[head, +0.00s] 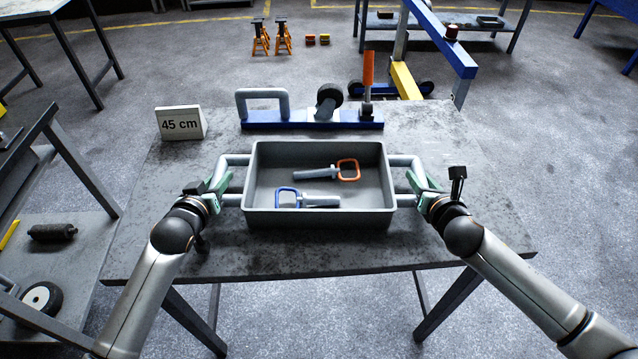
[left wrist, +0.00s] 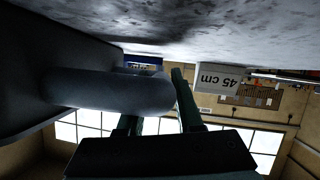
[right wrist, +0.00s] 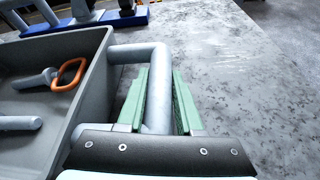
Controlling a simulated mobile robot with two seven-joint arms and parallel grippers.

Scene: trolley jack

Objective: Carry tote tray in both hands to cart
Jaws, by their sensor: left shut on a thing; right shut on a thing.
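The grey tote tray (head: 320,217) is level at the middle of the workbench (head: 270,255); I cannot tell whether it touches the top. Inside lie an orange-handled pin (head: 347,170) and a blue-handled pin (head: 289,198). My left gripper (head: 222,178) is shut on the tray's left handle, a pale bar (left wrist: 110,92) that also shows in the left wrist view. My right gripper (head: 421,174) is shut on the right handle (right wrist: 158,88), which passes between its green fingers in the right wrist view. I cannot tell which thing in view is the cart.
A blue bar assembly (head: 310,119) with a handle and a caster lies behind the tray. A "45 cm" sign (head: 181,123) stands at the bench's back left. At left, a low shelf (head: 75,262) holds a black roller and a wheel. A blue and yellow hoist (head: 440,40) stands behind.

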